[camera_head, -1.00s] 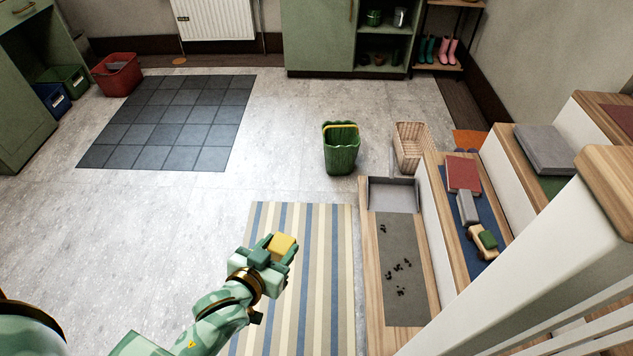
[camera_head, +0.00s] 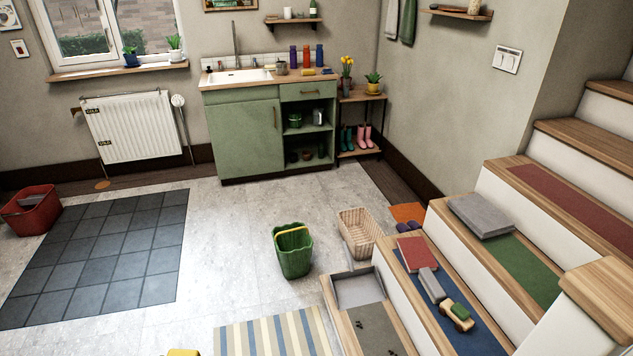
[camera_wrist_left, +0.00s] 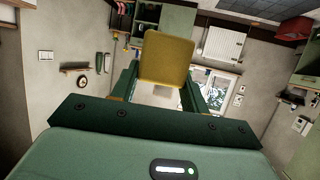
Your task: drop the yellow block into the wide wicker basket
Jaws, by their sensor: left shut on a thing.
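The yellow block (camera_wrist_left: 166,58) is held between the green fingers of my left gripper (camera_wrist_left: 163,82) in the left wrist view. In the head view only the top of the yellow block (camera_head: 183,352) shows at the bottom edge, and the gripper is below the frame. The wide wicker basket (camera_head: 358,235) stands on the floor right of centre, open at the top, beyond and to the right of the block. My right gripper is in neither view.
A green bucket (camera_head: 293,252) with a yellow handle stands just left of the basket. A striped rug (camera_head: 275,335) lies in front. Floor beyond the bucket is clear.

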